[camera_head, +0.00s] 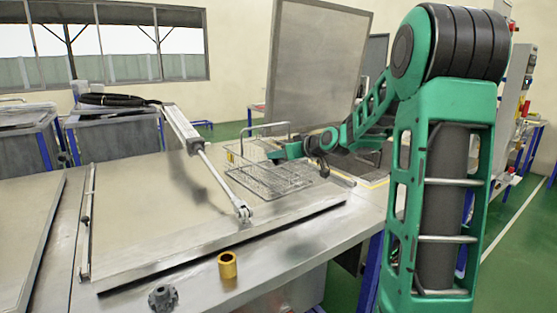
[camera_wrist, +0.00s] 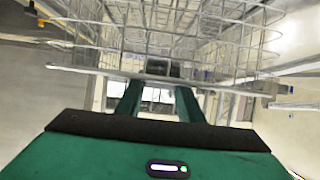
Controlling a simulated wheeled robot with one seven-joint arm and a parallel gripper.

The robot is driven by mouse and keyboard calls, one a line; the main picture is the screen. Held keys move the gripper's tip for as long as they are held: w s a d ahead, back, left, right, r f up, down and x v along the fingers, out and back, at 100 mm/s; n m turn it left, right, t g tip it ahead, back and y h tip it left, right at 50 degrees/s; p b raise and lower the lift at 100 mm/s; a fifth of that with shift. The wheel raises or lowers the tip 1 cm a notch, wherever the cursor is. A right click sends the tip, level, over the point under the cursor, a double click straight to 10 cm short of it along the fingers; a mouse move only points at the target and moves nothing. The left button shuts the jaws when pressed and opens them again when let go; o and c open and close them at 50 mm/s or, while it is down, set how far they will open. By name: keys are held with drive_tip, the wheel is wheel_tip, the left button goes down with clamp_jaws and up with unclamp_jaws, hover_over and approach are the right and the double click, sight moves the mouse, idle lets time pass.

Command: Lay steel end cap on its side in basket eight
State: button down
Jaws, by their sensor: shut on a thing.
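My gripper (camera_head: 275,157) reaches in from the right, lying about level, with its fingers over the wire basket (camera_head: 262,187). In the wrist view the two green fingers (camera_wrist: 158,80) are shut on a small dark grey piece, which I take as the steel end cap (camera_wrist: 156,67). Only a little of it shows between the fingertips, so its exact tilt cannot be told. The basket's wire mesh (camera_wrist: 225,62) fills the upper part of the wrist view, close to the fingers. A yellow tag (camera_head: 231,157) hangs on the basket; its number is too small to read.
A pneumatic cylinder (camera_head: 183,125) with its rod slants down to the steel lid left of the basket. A raised grey lid (camera_head: 317,75) stands behind. A brass ring (camera_head: 228,265) and a grey lobed part (camera_head: 163,298) stand on the bench's front edge.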

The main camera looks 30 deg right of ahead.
drive_tip(key=shift+f, duration=0.5)
drive_tip(key=shift+f, duration=0.1)
drive_tip(key=shift+f, duration=0.3)
drive_tip(key=shift+f, duration=0.2)
drive_tip(key=c, duration=1.2)
unclamp_jaws()
